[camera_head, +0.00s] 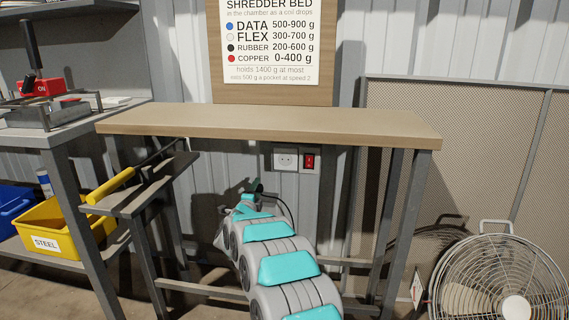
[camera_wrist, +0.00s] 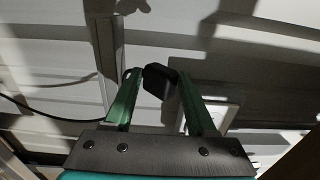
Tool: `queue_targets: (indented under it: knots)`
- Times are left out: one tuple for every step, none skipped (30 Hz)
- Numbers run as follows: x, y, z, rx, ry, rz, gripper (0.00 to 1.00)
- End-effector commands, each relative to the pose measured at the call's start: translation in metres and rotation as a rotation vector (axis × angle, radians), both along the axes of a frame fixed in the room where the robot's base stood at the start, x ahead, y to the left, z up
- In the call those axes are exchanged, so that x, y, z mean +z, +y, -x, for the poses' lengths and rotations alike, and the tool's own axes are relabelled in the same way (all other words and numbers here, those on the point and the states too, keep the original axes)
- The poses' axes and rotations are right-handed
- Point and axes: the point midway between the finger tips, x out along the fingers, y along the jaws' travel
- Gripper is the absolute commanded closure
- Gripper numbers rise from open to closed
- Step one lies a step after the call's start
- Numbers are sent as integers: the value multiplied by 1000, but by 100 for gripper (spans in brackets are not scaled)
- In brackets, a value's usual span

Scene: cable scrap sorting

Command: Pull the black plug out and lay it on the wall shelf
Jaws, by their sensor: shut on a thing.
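My gripper (camera_wrist: 155,88) is shut on the black plug (camera_wrist: 157,78), which sits between its two green fingers. In the head view my gripper (camera_head: 251,194) is below the wooden top, and the plug (camera_head: 258,187) shows as a small dark shape at its tip. A black cable curves down from it. The white wall socket (camera_head: 286,158) is up and to the right of the plug, and its face looks bare. The plug is apart from it. I cannot tell for sure which surface is the wall shelf; a long wooden board (camera_head: 270,122) runs above my gripper, its top clear.
A red switch (camera_head: 311,161) is beside the socket. A small grey ledge (camera_head: 140,190) at left holds a yellow-handled tool (camera_head: 110,186). Grey legs stand on both sides of my arm. A yellow STEEL bin (camera_head: 47,243) is at left, a fan (camera_head: 497,280) at right.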

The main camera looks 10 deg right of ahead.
Motion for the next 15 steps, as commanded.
queue_targets:
  knots:
    - [-2,-1,-2,0,0,0,100]
    - [-2,-1,-3,0,0,1,100]
    - [-3,-1,-4,0,1,1,100]
    - [-4,-2,-5,0,1,1,100]
    - [-4,-2,-5,0,2,2,100]
    - [-5,-2,-7,0,3,1,100]
    - [-6,-2,-8,1,3,1,100]
    - [-6,-3,-8,0,3,1,100]
    - [-7,-3,-10,0,3,1,100]
    - [-7,-3,-11,0,3,1,100]
    - [-8,-4,-12,0,3,1,100]
    - [-8,-4,-13,0,2,2,100]
    - [-8,-4,-14,0,2,2,100]
    - [-8,-5,-15,0,0,1,100]
    - [-9,-5,-16,0,0,1,100]
